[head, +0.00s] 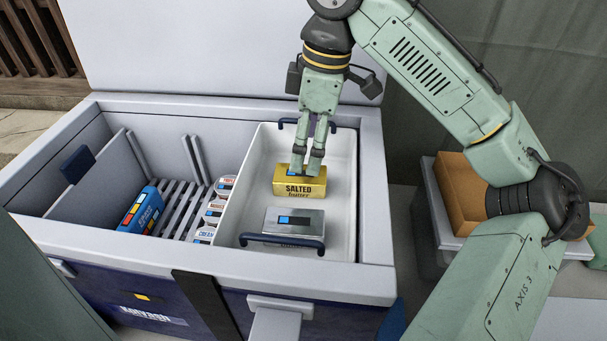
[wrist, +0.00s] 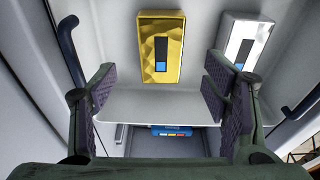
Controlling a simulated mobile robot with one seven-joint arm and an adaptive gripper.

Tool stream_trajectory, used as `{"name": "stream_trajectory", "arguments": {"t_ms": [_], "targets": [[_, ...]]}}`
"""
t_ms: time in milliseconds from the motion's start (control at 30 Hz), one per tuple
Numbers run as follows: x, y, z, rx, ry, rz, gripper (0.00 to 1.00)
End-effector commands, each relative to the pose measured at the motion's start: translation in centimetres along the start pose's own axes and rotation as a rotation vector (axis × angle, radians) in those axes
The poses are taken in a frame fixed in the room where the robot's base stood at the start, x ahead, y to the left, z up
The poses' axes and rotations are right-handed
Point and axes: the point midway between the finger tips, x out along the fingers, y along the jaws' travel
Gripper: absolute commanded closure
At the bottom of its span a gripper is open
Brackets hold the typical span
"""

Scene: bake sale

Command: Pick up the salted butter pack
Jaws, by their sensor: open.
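The salted butter pack (head: 299,185) is a gold box labelled "SALTED butter". It lies in a white tray (head: 341,163) inside the cooler, and it also shows in the wrist view (wrist: 160,27) between the fingers. My gripper (head: 307,165) is over the pack in the head view, its fingers hiding part of the pack's top. In the wrist view my gripper (wrist: 160,102) is open with nothing between its pads. The wrist view shows the gold pack beyond the fingertips; I cannot tell whether they touch it.
A silver pack (head: 293,220) lies in the tray in front of the gold one. The tray has blue handles (head: 282,241). The cooler (head: 330,285) has raised walls around it. Left of the tray are a blue carton (head: 140,211) and several small tubs (head: 215,207).

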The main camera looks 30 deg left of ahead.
Motion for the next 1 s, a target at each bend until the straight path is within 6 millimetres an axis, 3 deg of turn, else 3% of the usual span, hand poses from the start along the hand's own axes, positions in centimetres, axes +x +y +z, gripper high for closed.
{"name": "stream_trajectory", "arguments": {"t_ms": [600, 867, 1000], "targets": [[6.8, -0.2, -0.3, 0.003, 0.0, 0.001, 0.31], [7.3, -0.2, -0.3, 0.002, 0.0, 0.001, 0.31], [7.2, -0.2, -0.3, 0.002, 0.0, 0.001, 0.4]]}}
